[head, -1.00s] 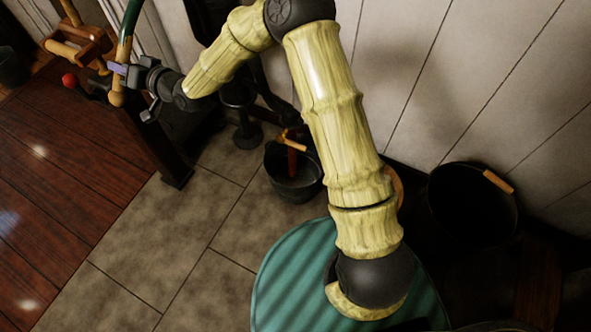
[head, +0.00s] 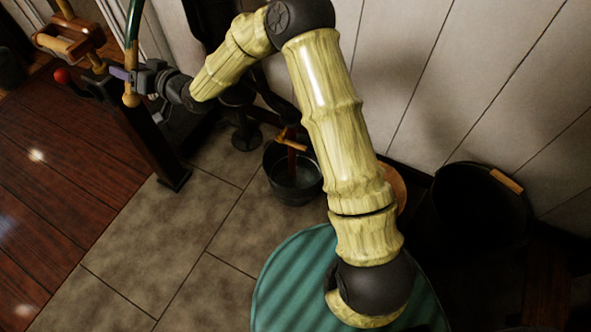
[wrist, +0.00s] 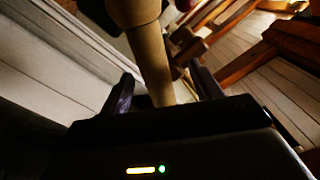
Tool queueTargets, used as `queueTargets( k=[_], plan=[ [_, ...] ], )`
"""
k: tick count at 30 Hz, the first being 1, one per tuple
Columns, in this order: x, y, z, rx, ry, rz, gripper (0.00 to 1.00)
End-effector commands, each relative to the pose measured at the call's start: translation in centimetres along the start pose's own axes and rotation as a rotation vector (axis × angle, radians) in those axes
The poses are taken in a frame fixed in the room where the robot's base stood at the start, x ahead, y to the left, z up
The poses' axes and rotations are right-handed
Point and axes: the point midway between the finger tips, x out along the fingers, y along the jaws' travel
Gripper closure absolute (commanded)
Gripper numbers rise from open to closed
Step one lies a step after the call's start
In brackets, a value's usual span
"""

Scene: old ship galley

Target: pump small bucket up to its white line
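The small dark bucket (head: 292,186) stands on the tiled floor in the head view, left of my forearm. A wooden grip and a reddish upright strip show at its top. Its inside looks dark greenish; I cannot make out a white line or water level. The pump handle (head: 133,28) is a green rod with a wooden knob end, at upper left. My gripper (head: 120,73) is at its lower part. In the wrist view the wooden rod (wrist: 154,62) passes between my two fingers, with gaps showing on both sides. The fingers look open around it.
A larger black bucket (head: 480,210) stands by the white plank wall at right. A round teal surface (head: 285,285) lies below my arm. A dark post (head: 160,150) stands beside the red-brown plank floor (head: 60,190). Tiles at lower middle are clear.

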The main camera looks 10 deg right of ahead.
Motion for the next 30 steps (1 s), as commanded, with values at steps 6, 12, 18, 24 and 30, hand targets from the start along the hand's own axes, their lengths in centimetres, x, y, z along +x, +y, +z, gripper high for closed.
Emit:
queueTargets(
  k=[6,12,18,24,30],
  plan=[
    [-0.1,0.0,0.0,-0.001,0.001,-0.001,0.36],
    [-1.8,0.0,-0.1,-0.002,0.001,0.0,0.36],
    [-3.7,0.0,-0.1,-0.002,0.001,-0.001,0.36],
    [-5.7,-0.1,0.0,-0.001,0.0,-0.001,0.36],
    [-7.6,0.0,0.0,-0.001,0.0,0.0,0.36]
  ],
)
